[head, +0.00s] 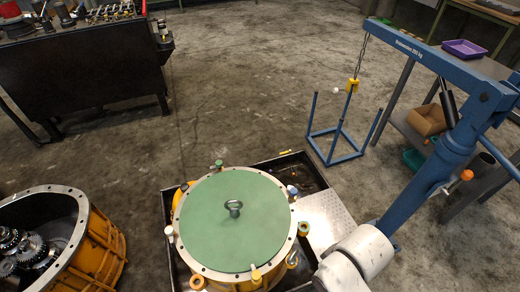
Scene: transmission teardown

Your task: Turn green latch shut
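A small green latch (219,164) sits at the far rim of the round green lid (235,240). From this distance I cannot tell whether it is turned open or shut. The lid has a dark lifting eye (233,207) at its middle and covers an orange housing (232,284). Other small latches with coloured ends stand around the rim, among them a blue one (292,190), a white one (169,230) and a yellow one (255,272). White links of my arm show at the bottom right, but my gripper is not in view.
The housing stands in a black tray (180,268) with a metal plate (327,218) at its right. A blue crane (415,190) rises at the right. An open housing (100,240) with gears stands left. A black bench (85,65) is at the upper left. The middle floor is clear.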

